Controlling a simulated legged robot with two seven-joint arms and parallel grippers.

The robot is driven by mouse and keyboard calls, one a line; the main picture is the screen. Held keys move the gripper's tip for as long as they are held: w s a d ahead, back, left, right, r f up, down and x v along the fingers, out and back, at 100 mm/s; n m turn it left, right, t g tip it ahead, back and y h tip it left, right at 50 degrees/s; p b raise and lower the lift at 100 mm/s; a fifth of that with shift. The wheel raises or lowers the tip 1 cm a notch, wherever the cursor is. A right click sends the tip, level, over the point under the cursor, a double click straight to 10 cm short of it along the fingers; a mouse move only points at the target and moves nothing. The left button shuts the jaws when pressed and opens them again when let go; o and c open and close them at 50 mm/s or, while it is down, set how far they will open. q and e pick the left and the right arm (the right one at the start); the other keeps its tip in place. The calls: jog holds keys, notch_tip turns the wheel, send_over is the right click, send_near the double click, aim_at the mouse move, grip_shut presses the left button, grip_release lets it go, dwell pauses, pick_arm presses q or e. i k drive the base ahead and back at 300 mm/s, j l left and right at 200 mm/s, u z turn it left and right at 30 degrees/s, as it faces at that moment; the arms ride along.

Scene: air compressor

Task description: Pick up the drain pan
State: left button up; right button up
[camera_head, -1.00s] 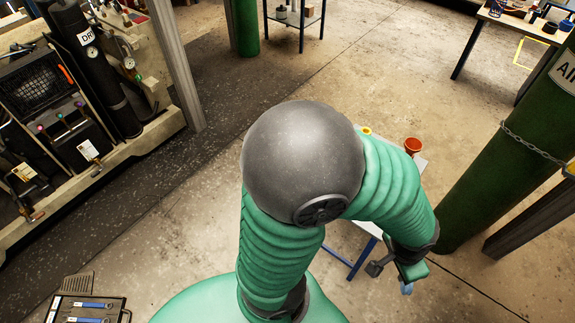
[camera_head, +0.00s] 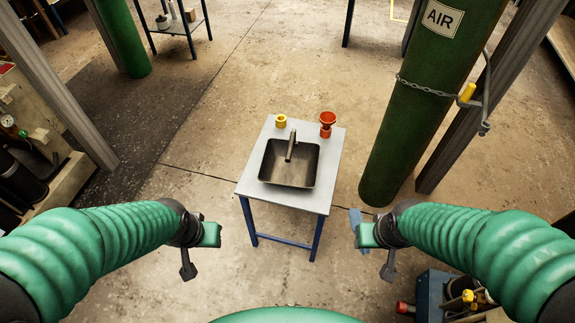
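The drain pan (camera_head: 288,179) is a dark, square metal pan with a short bar or handle (camera_head: 291,147) at its back rim. It sits on a small grey-topped table (camera_head: 253,187) with blue legs, in the middle of the view. My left gripper (camera_head: 197,250) is in front and to the left of the table, apart from the pan. My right gripper (camera_head: 377,250) is in front and to the right, also apart from it. Nothing shows held in either one. Their finger gaps are too unclear to tell open from shut.
A yellow ring-like piece (camera_head: 281,121) and a red funnel-like cup (camera_head: 327,122) stand behind the pan on the table. A green AIR cylinder (camera_head: 419,110) with a chain stands close on the right. Machinery (camera_head: 470,297) is at lower right. Floor in front of the table is clear.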

aim_at(290, 163)
jog(key=i+j+z, duration=0.1)
jog(key=j+z, duration=0.2)
jog(key=z, duration=0.15)
jog(key=j+z, duration=0.3)
jog(key=z, duration=0.15)
jog(key=i+j+z, duration=0.1)
jog(key=j, duration=0.7)
jog(key=i+j+z, duration=0.1)
jog(key=j, duration=0.65)
jog(key=i+j, duration=0.15)
jog(key=j, duration=0.65)
jog(key=z, duration=0.05)
